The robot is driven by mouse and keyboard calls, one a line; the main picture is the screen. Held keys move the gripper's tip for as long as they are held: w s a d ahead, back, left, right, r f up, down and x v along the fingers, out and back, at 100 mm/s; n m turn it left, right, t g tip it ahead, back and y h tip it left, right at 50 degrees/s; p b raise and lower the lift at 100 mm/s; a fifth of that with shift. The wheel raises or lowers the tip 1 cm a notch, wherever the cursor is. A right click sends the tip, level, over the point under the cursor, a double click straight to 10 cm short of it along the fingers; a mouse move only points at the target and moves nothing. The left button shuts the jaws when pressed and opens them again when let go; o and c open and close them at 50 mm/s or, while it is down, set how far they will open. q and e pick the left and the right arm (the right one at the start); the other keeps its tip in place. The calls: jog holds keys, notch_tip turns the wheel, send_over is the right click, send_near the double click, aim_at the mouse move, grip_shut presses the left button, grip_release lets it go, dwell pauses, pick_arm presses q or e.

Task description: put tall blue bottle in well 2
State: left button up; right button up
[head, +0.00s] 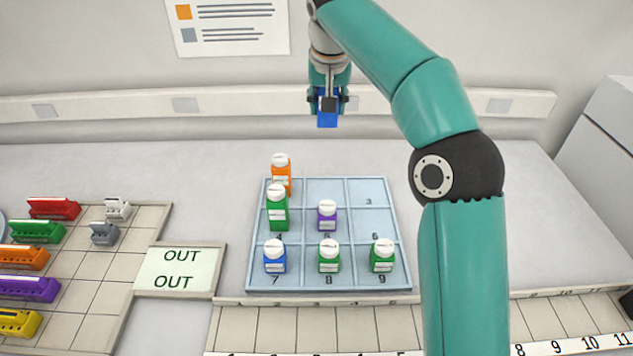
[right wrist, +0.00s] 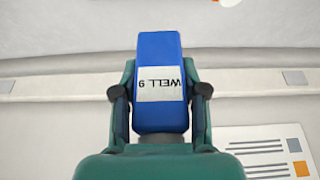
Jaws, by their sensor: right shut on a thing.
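My right gripper (head: 328,103) is shut on a tall blue bottle (head: 327,120) and holds it high, in front of the back wall beyond the tray. In the right wrist view the blue bottle (right wrist: 160,60) sits between both fingers, and its white label reads "WELL 9". The light blue tray (head: 393,230) has numbered wells. Well 2 (head: 325,190), in the middle of the back row, is empty. My left gripper is not in view.
An orange bottle (head: 281,173) and a tall green bottle (head: 277,207) stand in the tray's left column. A purple bottle (head: 327,216) is in well 5. A blue bottle (head: 275,257) and green bottles (head: 329,257) fill the front row. Well 3 (head: 369,190) is empty.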

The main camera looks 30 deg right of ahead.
aim_at(329, 126)
notch_tip(329, 126, down, 7)
jog(key=b, duration=0.3)
jog(key=shift+s+d, duration=0.1)
jog(key=shift+d, duration=0.05)
notch_tip(329, 126, down, 8)
jog(key=shift+f+b, duration=0.1)
jog(key=shift+b, duration=0.4)
jog(key=shift+f, duration=2.3)
jog(key=o, duration=1.1)
jog(key=shift+f, duration=0.1)
jog(key=shift+o, duration=0.2)
jog(key=v, duration=1.2)
